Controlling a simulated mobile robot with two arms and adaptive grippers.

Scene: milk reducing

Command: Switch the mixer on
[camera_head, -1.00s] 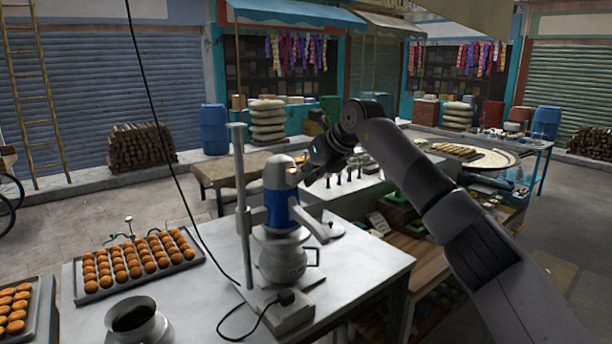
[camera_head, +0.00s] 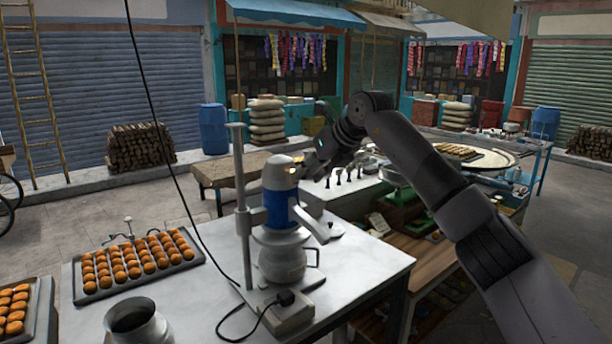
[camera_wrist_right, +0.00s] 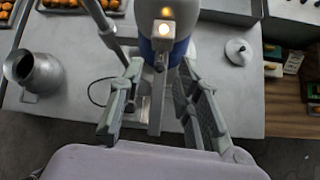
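The mixer (camera_head: 279,206) has a white and blue motor head on an upright stand, above a metal jug (camera_head: 283,257) on the white table. Bright and orange lights show on its head, and a lit lamp (camera_wrist_right: 164,28) shows in the right wrist view. A small dark lever or knob (camera_wrist_right: 159,63) sticks out below the lamp, between the fingertips. My right gripper (camera_head: 308,168) is beside the top of the mixer head, coming from the right. In the right wrist view my right gripper (camera_wrist_right: 160,70) has its fingers apart, with nothing gripped. My left gripper is not in view.
A tray of orange round pieces (camera_head: 135,262) and an open metal pot (camera_head: 137,322) stand left of the mixer. A black cable (camera_head: 185,190) hangs down to the table. A lid (camera_wrist_right: 239,51) lies right of the mixer. The table's front right area is clear.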

